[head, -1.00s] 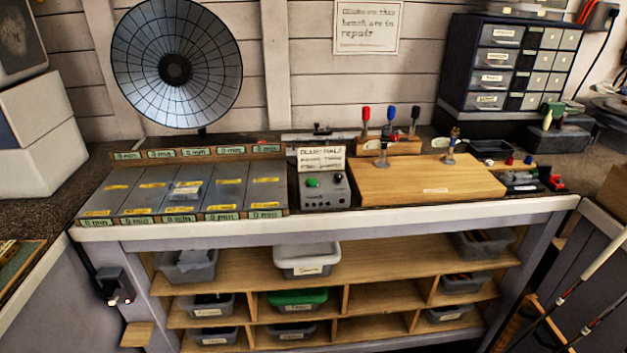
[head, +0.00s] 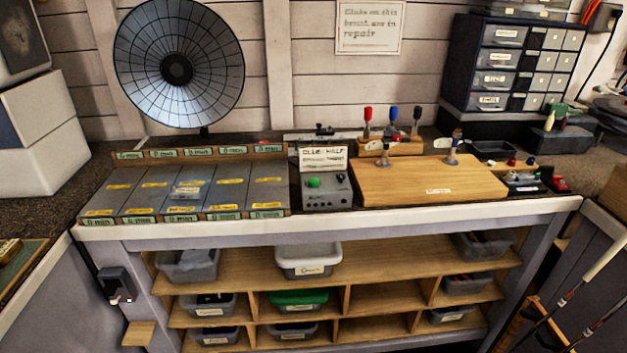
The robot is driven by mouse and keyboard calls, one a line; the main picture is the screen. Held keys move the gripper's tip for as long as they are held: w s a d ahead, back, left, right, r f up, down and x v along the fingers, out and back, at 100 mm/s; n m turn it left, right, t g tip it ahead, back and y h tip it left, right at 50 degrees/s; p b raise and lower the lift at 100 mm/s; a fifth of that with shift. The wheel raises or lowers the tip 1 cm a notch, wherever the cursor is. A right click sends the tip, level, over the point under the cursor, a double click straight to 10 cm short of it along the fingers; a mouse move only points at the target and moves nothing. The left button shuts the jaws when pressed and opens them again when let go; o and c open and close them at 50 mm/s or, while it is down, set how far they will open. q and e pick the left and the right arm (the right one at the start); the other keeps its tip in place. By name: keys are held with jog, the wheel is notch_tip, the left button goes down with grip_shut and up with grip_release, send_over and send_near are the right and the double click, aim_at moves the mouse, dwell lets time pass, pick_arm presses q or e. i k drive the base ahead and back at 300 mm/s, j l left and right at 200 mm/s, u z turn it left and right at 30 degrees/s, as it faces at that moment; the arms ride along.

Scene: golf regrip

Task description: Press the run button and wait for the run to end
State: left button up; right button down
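A green round button (head: 313,182) sits on the face of a small grey control box (head: 327,200) near the middle of the workbench. A white card with handwriting (head: 324,157) stands at the back of the box; its first line seems to read "glue half", the rest is too small to read. To the left of the box, a grey panel of several lanes (head: 145,195) carries yellow labels, with green labels along its front and back edges. A small clear item (head: 188,190) lies on a middle lane. Neither of my grippers is in view.
A wooden board (head: 425,185) lies right of the box, with red, blue and black-handled tools (head: 391,125) in a rack behind it. A dish-shaped lamp (head: 178,68) stands at back left. A drawer cabinet (head: 510,65) stands back right. Shelves with bins (head: 308,260) are below.

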aim_at(312, 182)
jog(key=i+j+z, duration=0.15)
jog(key=z, duration=0.3)
jog(key=i+j+z, duration=0.1)
jog(key=j+z, duration=0.15)
jog(key=z, duration=0.2)
jog(key=i+j, duration=0.15)
jog(key=j, duration=0.2)
jog(key=i+j+z, duration=0.15)
jog(key=j, duration=0.25)
jog(key=i+j, duration=0.1)
jog(key=j, duration=0.25)
jog(key=i+j+z, duration=0.15)
jog(key=j, duration=0.25)
